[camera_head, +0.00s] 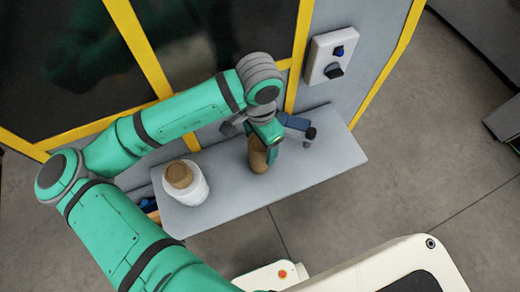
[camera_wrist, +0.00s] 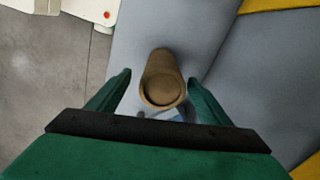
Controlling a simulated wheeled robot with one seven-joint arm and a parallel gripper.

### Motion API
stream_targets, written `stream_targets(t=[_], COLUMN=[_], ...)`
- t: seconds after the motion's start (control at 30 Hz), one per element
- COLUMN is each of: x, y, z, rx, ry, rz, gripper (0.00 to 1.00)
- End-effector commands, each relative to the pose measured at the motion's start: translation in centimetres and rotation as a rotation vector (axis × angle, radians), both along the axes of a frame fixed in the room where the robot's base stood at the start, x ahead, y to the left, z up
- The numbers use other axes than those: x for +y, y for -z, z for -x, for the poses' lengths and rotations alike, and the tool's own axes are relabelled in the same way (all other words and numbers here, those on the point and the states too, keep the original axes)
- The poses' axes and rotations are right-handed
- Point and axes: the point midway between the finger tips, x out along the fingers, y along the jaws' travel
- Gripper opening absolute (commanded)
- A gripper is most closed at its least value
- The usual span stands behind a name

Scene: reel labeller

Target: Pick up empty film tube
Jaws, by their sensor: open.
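The film tube (camera_head: 258,158) is a brown cardboard-coloured tube standing on a grey shelf (camera_head: 320,158). In the wrist view the tube (camera_wrist: 162,82) shows its round, slightly recessed top end, between my fingers. My gripper (camera_head: 265,142) reaches down over the tube and hides part of it in the head view. In the wrist view my gripper (camera_wrist: 160,95) is open, one green finger on each side of the tube, with a visible gap at least on the left. I cannot tell whether the right finger touches it.
A white roll with a brown core (camera_head: 184,183) stands on the shelf's left part. A blue and black tool-like object (camera_head: 298,125) lies right of my gripper. A yellow-framed cabinet with a switch box (camera_head: 333,55) rises behind. The shelf's right end is clear.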

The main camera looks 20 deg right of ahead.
Motion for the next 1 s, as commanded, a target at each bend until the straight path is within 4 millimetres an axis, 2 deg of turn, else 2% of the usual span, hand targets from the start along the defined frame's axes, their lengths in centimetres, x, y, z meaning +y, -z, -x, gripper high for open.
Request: stream_targets(t=[0.23, 0.57, 0.77, 1.0], x=[-0.2, -0.3, -0.3, -0.2], y=[3.3, 3.9, 3.9, 3.9], z=[-0.2, -0.2, -0.2, -0.2], rx=[0.002, 0.001, 0.001, 0.0], ry=[-0.003, -0.001, -0.001, -0.001], rz=[0.0, 0.001, 0.001, 0.001], gripper=[0.72, 0.72, 0.25, 0.24])
